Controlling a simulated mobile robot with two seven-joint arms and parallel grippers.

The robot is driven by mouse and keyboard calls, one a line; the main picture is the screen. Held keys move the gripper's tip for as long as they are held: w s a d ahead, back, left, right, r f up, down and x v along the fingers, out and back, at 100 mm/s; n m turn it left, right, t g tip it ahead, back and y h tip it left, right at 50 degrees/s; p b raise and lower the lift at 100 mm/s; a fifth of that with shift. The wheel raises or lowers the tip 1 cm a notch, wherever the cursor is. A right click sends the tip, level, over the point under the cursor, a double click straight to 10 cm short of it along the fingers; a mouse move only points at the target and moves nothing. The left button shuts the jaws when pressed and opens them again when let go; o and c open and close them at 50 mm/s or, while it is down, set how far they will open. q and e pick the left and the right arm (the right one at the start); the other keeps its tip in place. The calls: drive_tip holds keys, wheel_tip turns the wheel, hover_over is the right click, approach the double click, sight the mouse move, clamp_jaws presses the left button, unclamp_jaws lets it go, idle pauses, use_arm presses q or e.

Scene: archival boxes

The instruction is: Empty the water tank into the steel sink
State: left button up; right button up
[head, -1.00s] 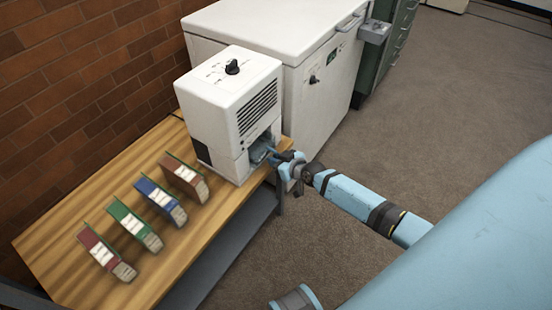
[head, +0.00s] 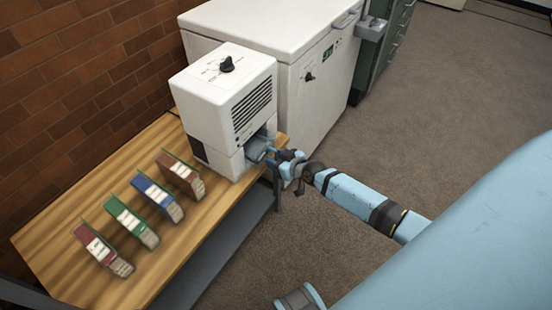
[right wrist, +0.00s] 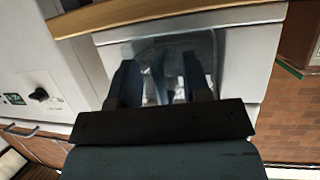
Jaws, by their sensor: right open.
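A white dehumidifier (head: 224,105) with a black knob stands at the far right end of the wooden table. The water tank (head: 257,148) sits in the opening low on its front. It looks clear and greyish in the right wrist view (right wrist: 207,48). My right gripper (head: 277,154) is at that opening. Its two fingers (right wrist: 160,80) are apart in front of the tank, which shows between and beyond them. I cannot tell whether they touch it.
Several bound volumes, including a green one (head: 133,222), stand in a row on the wooden table (head: 190,245). A white chest freezer (head: 300,75) stands close behind the dehumidifier. A green cabinet (head: 392,45) is beyond it. The carpet (head: 440,110) at the right is clear.

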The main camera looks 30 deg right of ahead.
use_arm(q)
drive_tip(key=p, duration=0.3)
drive_tip(key=shift+s+a+g, duration=0.2)
drive_tip(key=shift+a+g, duration=0.1)
use_arm(e)
drive_tip(key=v, duration=1.3)
use_arm(q)
drive_tip(key=shift+r, duration=0.1)
use_arm(e)
drive_tip(key=shift+s, duration=0.15)
drive_tip(key=shift+c, duration=0.2)
